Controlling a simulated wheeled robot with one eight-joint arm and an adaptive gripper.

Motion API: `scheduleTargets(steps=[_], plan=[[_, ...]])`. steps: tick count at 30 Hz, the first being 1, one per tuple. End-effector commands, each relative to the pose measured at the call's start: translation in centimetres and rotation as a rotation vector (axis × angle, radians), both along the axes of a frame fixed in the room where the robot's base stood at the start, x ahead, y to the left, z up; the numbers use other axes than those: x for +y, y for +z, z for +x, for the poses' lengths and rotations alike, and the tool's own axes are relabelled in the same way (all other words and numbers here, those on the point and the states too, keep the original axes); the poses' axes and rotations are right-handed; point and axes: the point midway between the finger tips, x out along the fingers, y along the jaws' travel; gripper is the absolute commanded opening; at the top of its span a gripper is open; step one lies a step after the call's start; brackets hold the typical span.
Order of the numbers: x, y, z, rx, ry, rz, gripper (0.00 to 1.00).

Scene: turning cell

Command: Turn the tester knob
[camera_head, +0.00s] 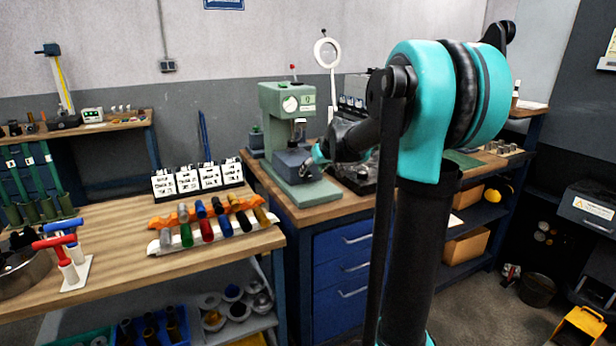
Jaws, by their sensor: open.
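The tester (278,100) is a green bench machine with a round white dial on its front and a red-tipped lever on top. It stands on the corner of the wooden bench, with a blue-grey block low on its front. I cannot make out its knob clearly. My arm reaches left across the bench to the tester's lower front. My gripper (309,164) is at the right side of the blue-grey block, small and partly hidden by my own wrist. Its jaws are open. I cannot tell whether it touches the tester.
A workbench (120,285) at left holds a rack of coloured handles (208,225), white label cards (197,180) and red and blue T-handled tools (66,255). A ring-light magnifier (327,53) stands behind the tester. Blue drawers (343,262) are below. Floor at lower right is partly clear.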

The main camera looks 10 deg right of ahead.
Motion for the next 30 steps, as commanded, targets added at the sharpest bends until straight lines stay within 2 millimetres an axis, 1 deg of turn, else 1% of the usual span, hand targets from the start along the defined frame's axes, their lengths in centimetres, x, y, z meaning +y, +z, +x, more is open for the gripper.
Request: scheduleTargets(steps=[1, 6, 12, 23, 24, 25, 30], plan=[[0.2, -0.6, 0.7, 0.000, 0.001, 0.000, 0.57], [0.8, -2.4, 2.3, -0.001, 0.001, 0.001, 0.57], [1.1, -3.7, 3.5, 0.000, 0.000, 0.001, 0.57], [1.2, -4.0, 3.8, 0.000, 0.000, 0.000, 0.57], [1.2, -4.0, 3.8, 0.000, 0.000, 0.000, 0.55], [1.2, -4.0, 3.8, 0.000, 0.000, 0.000, 0.52], [1.2, -4.0, 3.8, 0.000, 0.000, 0.000, 0.31]])
